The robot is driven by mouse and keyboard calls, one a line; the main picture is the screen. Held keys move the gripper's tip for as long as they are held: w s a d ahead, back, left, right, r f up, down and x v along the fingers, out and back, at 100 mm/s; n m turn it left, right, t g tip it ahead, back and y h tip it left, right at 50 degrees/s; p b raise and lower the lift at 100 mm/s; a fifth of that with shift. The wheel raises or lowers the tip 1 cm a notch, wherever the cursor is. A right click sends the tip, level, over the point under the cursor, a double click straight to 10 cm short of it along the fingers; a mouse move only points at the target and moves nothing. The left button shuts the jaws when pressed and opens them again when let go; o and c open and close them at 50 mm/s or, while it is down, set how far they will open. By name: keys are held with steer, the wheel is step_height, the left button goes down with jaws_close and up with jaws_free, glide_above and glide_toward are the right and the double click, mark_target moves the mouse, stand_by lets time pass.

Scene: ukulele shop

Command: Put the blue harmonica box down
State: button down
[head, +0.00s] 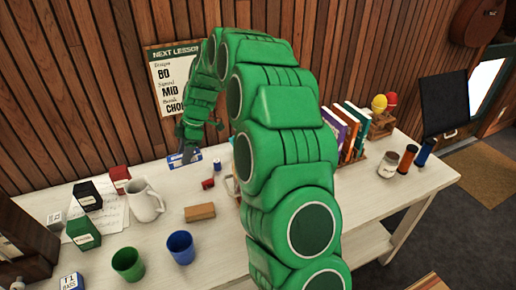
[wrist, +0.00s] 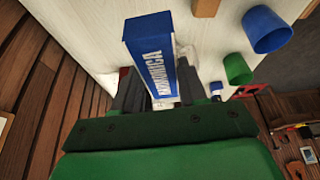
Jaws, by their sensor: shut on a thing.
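The blue harmonica box (head: 177,161) is near the back of the white table (head: 330,215), below the lesson poster. My gripper (head: 188,150) is above it, pointing down. In the wrist view the box (wrist: 150,35) stands between the two dark fingers of my gripper (wrist: 156,72), which are shut on it. Its blue and white side with lettering faces the camera. The fingers and the arm hide part of the box. I cannot tell whether its underside touches the table.
Red cylinders (head: 208,184) and a tan block (head: 200,212) lie nearby. A white mug (head: 146,200), a green cup (head: 128,263) and a blue cup (head: 181,247) stand nearer the front. Books (head: 350,130) stand right of my arm. A wooden wall (head: 90,60) is behind.

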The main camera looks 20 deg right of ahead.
steer(key=shift+r, duration=0.85)
steer(key=w+d+m+t+h, duration=0.1)
steer(key=w+d+m, duration=0.3)
steer(key=d, duration=0.8)
steer(key=w+d+m+t, duration=0.1)
steer(key=w+d+m, duration=0.35)
steer(key=d, duration=0.75)
steer(key=w+d+m+t+h, duration=0.1)
steer(key=w+d+t, duration=0.1)
steer(key=w+d, duration=0.7)
steer(key=shift+s+d+f, duration=0.35)
steer(key=shift+d+f, duration=0.05)
steer(key=shift+f, duration=2.6)
steer(key=shift+s+d+f, duration=0.35)
steer(key=shift+f, duration=2.6)
steer(key=shift+s+d+f, duration=0.35)
steer(key=shift+d+f, duration=0.05)
steer(key=shift+f, duration=2.6)
steer(key=shift+f, duration=0.1)
steer(key=c, duration=0.6)
jaws_free()
